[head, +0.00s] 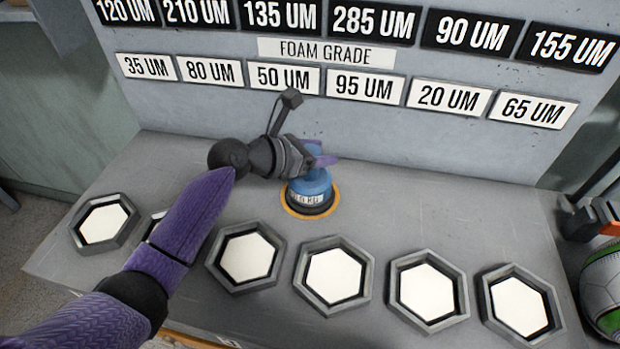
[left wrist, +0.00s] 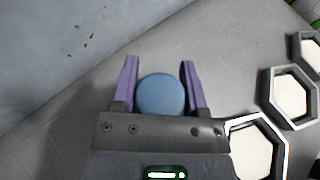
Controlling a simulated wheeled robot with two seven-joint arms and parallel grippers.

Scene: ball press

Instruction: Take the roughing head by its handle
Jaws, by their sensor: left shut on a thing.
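The roughing head (head: 312,190) is a blue, rounded handle on a dark base with a small white label, partly readable. It stands upright in an orange ring (head: 334,203) on the grey bench. My left gripper (head: 318,158) reaches it from the left, with its purple fingers at the top of the handle. In the left wrist view the round blue top (left wrist: 160,95) sits between the two fingers of my left gripper (left wrist: 160,82). The gripper is shut on the handle. My gripper hides part of the handle's upper side.
Several hexagonal holders with white pads, such as this one (head: 304,282), line the bench's front. A grey panel with micron labels and a FOAM GRADE sign (head: 328,52) rises behind. A ball (head: 604,285) lies at the right.

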